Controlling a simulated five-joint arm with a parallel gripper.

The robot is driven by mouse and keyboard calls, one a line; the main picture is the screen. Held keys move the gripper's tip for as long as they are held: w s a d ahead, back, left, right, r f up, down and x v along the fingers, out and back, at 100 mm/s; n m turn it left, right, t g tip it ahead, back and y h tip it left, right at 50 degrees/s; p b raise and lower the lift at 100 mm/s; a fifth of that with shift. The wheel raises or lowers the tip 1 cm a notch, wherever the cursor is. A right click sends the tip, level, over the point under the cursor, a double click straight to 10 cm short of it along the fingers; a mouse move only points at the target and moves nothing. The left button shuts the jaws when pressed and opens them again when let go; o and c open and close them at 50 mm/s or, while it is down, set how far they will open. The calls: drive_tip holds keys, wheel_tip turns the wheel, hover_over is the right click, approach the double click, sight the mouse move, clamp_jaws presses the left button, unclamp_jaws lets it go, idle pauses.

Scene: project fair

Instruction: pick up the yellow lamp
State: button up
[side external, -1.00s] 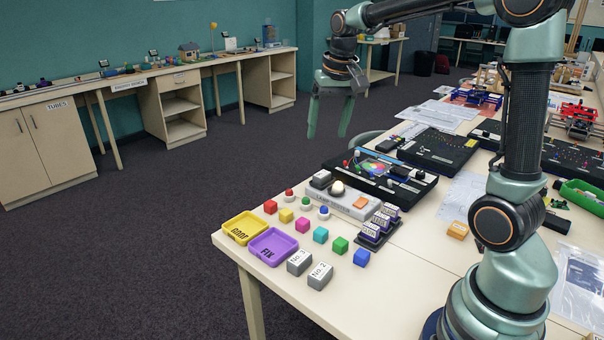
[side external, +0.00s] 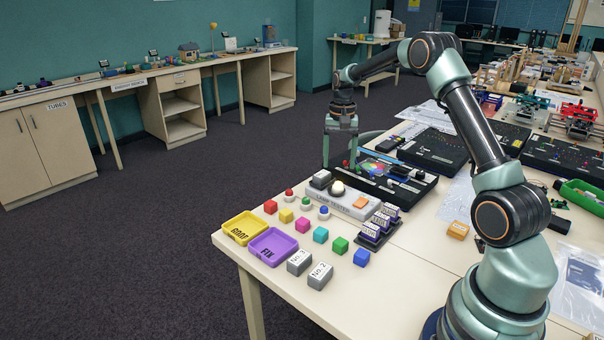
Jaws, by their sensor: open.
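A pale yellowish, glowing lamp (side external: 338,187) stands upright on the grey lamp tester (side external: 352,205); it is the closest match I see to a yellow lamp. Small lamps with coloured tops stand in front of the tester: a red one (side external: 289,194), one with a greenish top (side external: 305,203) and a blue one (side external: 323,212). My gripper (side external: 340,164) points down, open and apparently empty, behind the lamp tester, by the left end of a black board (side external: 412,195). Its fingertips overlap that board in the picture, so their height above it is unclear.
A yellow tray (side external: 228,228) and a purple tray (side external: 262,242) sit at the table's front left corner. Several coloured cubes, two grey numbered blocks (side external: 299,262) and a dark stand of labelled pieces (side external: 383,235) are close by. Bare tabletop (side external: 400,290) lies in front of my base.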

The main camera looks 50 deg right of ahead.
sight(337, 183)
drive_tip(key=shift+a+f, duration=0.1)
drive_tip(key=shift+f, duration=3.45)
clamp_jaws()
